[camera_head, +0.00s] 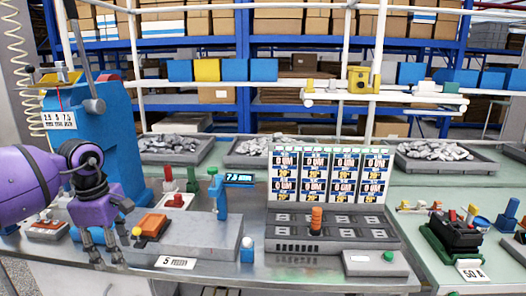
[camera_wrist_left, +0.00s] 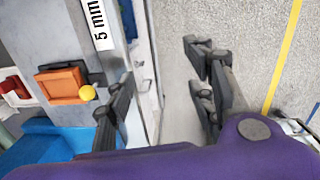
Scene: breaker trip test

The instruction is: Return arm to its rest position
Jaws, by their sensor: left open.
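My purple left arm (camera_head: 25,182) comes in from the left in the head view. My left gripper (camera_head: 103,262) points down at the front left of the workbench, beside the grey test block (camera_head: 205,238). Its dark fingers are open and empty. In the left wrist view the fingers (camera_wrist_left: 160,95) are spread wide over the bench's front edge and the floor, with nothing between them. The orange switch with a yellow ball (camera_head: 148,227) lies just right of the gripper and also shows in the left wrist view (camera_wrist_left: 62,85). My right gripper is not in view.
A blue press (camera_head: 105,135) stands close behind the left arm. A breaker panel (camera_head: 320,220) with an orange knob stands at the middle. Trays of grey parts (camera_head: 172,150) line the back. A green and black fixture (camera_head: 455,235) is at right. Open floor (camera_wrist_left: 230,30) lies beyond the bench edge.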

